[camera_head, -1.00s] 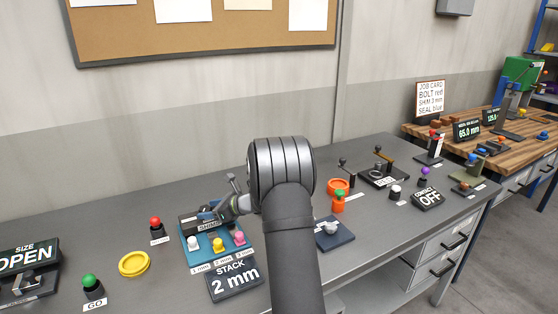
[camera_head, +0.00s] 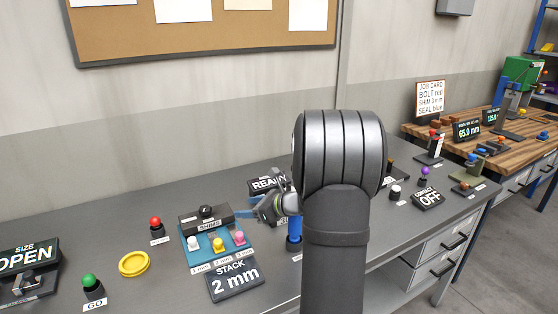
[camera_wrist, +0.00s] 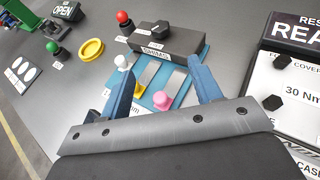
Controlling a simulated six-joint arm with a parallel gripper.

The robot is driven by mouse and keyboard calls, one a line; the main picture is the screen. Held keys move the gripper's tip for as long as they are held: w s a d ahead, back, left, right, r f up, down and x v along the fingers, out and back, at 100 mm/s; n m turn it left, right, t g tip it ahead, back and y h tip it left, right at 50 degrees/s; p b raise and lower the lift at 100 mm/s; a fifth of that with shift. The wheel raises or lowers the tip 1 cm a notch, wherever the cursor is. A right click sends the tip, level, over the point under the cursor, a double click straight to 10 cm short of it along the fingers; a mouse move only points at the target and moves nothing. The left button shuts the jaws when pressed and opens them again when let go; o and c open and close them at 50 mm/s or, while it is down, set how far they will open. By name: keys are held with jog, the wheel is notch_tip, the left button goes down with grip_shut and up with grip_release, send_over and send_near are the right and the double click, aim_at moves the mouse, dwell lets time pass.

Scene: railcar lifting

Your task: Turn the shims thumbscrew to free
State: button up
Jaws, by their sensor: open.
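The shims thumbscrew is a black knob (camera_head: 206,211) on top of the dark SHIMS block (camera_head: 207,222), at the back of a blue base. In the wrist view the knob (camera_wrist: 159,27) stands beyond my fingertips, with the SHIMS block (camera_wrist: 175,43) below it. My gripper (camera_head: 265,208) is to the right of the block, apart from the knob. In the wrist view its two blue fingers (camera_wrist: 159,68) are spread wide with nothing held between them. The knob's exact turn angle is too small to tell.
White, yellow and pink shim knobs (camera_head: 239,238) line the front of the blue base. A STACK sign (camera_head: 234,279) reads 2 mm. A yellow ring (camera_head: 134,263) and a red button (camera_head: 155,223) are to the left. A READY sign (camera_wrist: 299,33) is to the right.

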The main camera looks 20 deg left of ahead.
jog(key=w+a+r+n+h, duration=0.1)
jog(key=a+r+n+h, duration=0.8)
jog(key=a+r+n, duration=0.25)
jog(key=s+d+x, duration=0.1)
jog(key=x, duration=0.9)
jog(key=w+v, duration=0.2)
jog(key=v, duration=0.8)
jog(key=w+d+r+m+t, duration=0.1)
jog(key=w+d+r, duration=0.1)
jog(key=d, duration=1.6)
jog(key=shift+w+r+t+h, duration=0.4)
jog(key=shift+w, duration=0.2)
